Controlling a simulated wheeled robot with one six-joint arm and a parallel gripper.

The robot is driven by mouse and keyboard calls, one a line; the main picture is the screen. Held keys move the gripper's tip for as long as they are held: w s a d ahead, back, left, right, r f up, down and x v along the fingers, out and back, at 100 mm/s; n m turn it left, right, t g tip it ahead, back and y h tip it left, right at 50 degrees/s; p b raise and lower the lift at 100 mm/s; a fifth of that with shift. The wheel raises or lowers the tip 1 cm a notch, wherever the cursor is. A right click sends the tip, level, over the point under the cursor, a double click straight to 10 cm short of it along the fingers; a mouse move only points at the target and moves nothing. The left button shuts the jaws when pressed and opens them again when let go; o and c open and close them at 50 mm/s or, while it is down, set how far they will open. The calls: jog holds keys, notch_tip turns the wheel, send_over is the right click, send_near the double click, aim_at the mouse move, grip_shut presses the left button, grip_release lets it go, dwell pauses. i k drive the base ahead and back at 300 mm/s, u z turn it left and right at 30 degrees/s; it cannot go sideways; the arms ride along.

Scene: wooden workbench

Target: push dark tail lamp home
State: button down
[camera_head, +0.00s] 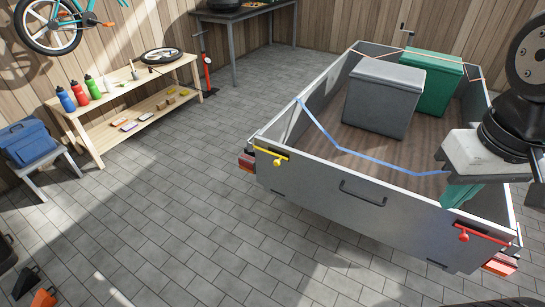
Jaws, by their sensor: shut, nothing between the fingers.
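A grey trailer (318,188) stands at the right with its tailgate toward me. The left tail lamp (247,161) sits at its left rear corner, dark red with an orange part. The right tail lamp (500,265) sits low at its right rear corner and looks brighter red-orange. How far either lamp is seated cannot be told. My gripper (459,196), with a white body and green fingers, is shut and empty. In the picture it overlaps the right part of the tailgate's top edge, up and left of the right lamp and well right of the left lamp.
The trailer holds a grey box (383,98) and a green box (431,82); a blue strap (365,158) hangs across it. Yellow (270,154) and red (480,235) latches sit on the tailgate. A wooden shelf (125,97) stands left. The paved floor before the tailgate is mostly clear.

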aim_at(247, 162)
jog(key=i, duration=0.7)
jog(key=u, duration=0.8)
jog(key=i, duration=0.5)
jog(key=u, duration=0.45)
